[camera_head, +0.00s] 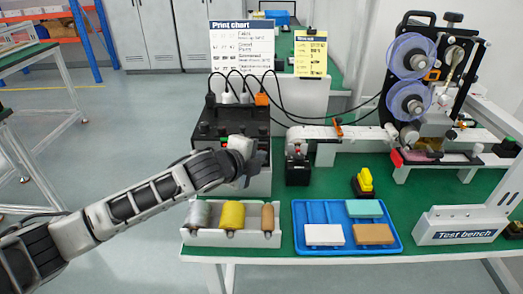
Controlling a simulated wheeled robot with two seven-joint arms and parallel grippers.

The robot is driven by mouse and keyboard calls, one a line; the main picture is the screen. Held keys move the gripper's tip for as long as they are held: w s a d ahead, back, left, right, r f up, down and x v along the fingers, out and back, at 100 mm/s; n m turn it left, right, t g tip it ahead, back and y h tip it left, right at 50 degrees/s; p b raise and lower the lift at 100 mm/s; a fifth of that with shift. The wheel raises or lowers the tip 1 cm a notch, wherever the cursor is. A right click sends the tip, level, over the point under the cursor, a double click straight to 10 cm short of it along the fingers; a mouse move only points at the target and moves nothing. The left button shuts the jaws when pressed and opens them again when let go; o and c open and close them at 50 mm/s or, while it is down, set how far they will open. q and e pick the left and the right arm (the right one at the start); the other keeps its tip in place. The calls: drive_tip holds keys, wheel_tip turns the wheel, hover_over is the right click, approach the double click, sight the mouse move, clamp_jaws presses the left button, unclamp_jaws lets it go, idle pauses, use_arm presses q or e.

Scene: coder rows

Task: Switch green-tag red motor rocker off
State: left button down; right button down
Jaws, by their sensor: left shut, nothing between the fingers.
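A black-topped control box (205,118) with a light front stands at the left of the green bench. Cables rise from plugs along its back. Small coloured spots, one of them reddish (197,144), show at its front left. My left gripper (258,160) is shut and empty in front of the box and hides much of its front face. The green-tag red motor rocker cannot be made out; whether the gripper touches it cannot be told. My right gripper is not in view.
A small black box (298,171) stands just right of my gripper. In front are a grey tray (205,239) with rolls and a blue tray (347,249) with blocks. A yellow-topped switch (364,180) and a reel machine (425,75) stand farther right.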

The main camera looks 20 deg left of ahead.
use_arm(q)
drive_tip(key=shift+s, duration=0.1)
drive_tip(key=shift+s+d+f+p, duration=0.2)
drive_tip(key=shift+s+p, duration=0.15)
drive_tip(key=shift+s, duration=0.3)
drive_tip(key=s, duration=0.1)
drive_tip(key=s+d+p, duration=0.1)
drive_tip(key=s, duration=0.2)
drive_tip(key=shift+s+d+f, duration=0.15)
drive_tip(key=shift+s+f, duration=0.15)
drive_tip(key=shift+s, duration=0.05)
